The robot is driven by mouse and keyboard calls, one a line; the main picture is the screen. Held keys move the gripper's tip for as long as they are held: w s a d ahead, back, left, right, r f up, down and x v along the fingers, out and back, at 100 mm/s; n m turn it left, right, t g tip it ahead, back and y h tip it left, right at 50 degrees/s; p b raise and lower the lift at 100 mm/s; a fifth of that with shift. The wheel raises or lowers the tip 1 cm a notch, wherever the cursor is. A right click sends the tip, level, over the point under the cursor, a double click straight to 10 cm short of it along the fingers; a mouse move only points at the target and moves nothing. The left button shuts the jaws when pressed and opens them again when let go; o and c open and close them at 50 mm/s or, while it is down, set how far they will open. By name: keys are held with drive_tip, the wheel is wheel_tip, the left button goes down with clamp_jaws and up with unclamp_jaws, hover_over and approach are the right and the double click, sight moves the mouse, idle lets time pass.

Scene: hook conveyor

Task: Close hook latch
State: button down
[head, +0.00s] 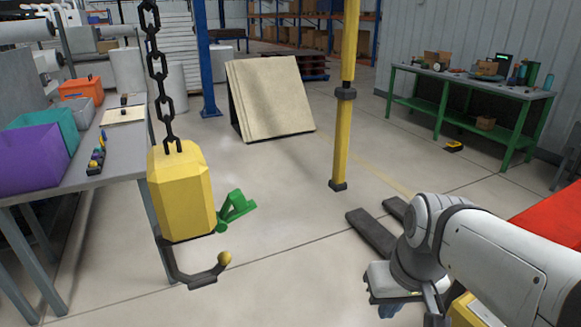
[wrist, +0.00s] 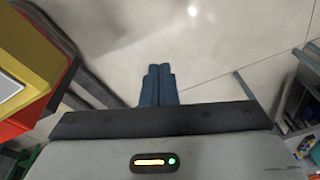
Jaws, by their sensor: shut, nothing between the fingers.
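A yellow hook block (head: 182,193) hangs from a black chain (head: 158,75) at the left of the head view. Its dark hook (head: 190,275) curves below it, with a yellow ball at the tip. The green latch (head: 236,206) sticks out to the right of the block, raised above the hook tip and apart from it, so the hook mouth is open. My gripper shows in the wrist view (wrist: 157,84) with its blue fingers together and empty, over bare floor. In the head view it is low at the right, well away from the hook, its fingers partly hidden.
A grey table (head: 120,150) with purple, teal and orange bins stands at the left, close behind the hook block. A yellow post (head: 343,110) stands in the middle. A green workbench (head: 465,95) is at the back right. The floor between hook and arm is clear.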

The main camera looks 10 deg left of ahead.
drive_tip(key=w+a+r+n+g+y+p, duration=0.1)
drive_tip(key=w+a+r+n+g+y, duration=0.1)
drive_tip(key=a+r+n, duration=0.3)
drive_tip(key=w+a+r+n+g+y+p, duration=0.2)
drive_tip(key=w+a+r+n+g+y, duration=0.1)
drive_tip(key=r+n, duration=0.6)
drive_tip(key=w+a+r+n+g+y+p, duration=0.1)
drive_tip(key=a+r+n, duration=0.6)
drive_tip(key=r, duration=0.7)
drive_tip(key=w+n+g+y, duration=0.1)
drive_tip(key=w+y, duration=0.1)
drive_tip(key=w, duration=0.1)
drive_tip(key=shift+w+g+y, duration=0.3)
drive_tip(key=shift+w+y, duration=0.05)
drive_tip(key=shift+y, duration=0.05)
drive_tip(key=shift+r, duration=0.1)
drive_tip(key=s+a+f+p, duration=0.2)
drive_tip(key=a+f, duration=0.4)
drive_tip(key=f, duration=0.3)
drive_tip(key=shift+s, duration=0.85)
drive_tip(key=shift+f, duration=0.15)
